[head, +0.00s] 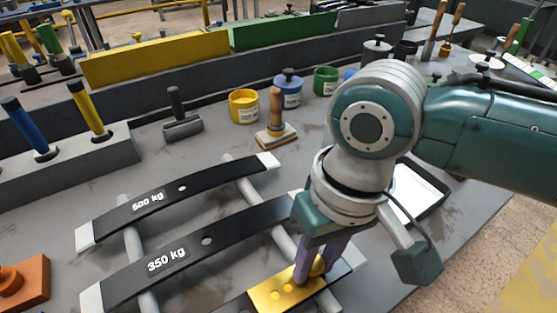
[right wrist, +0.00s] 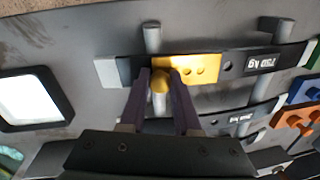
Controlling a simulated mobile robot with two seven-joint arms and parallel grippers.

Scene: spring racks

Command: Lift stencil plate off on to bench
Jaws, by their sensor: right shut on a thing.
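The stencil plate (head: 274,291) is a brass-yellow plate with round holes and a round knob (right wrist: 160,84). It lies over the nearest black leaf spring (head: 233,305), at the bottom of the head view. In the right wrist view the plate (right wrist: 203,68) covers part of that spring (right wrist: 232,65); any gap beneath it cannot be told. My right gripper (head: 314,270) points down with its purple fingers shut on the plate's knob. It also shows in the right wrist view (right wrist: 160,86). My left gripper is not in view.
Springs marked 350 kg (head: 200,240) and 500 kg (head: 190,190) lie behind on grey rack bars. A black-rimmed tray (head: 441,193) stands right of my wrist. An orange block (head: 30,281) sits at left. A wooden-handled tool (head: 275,130) and pots stand behind.

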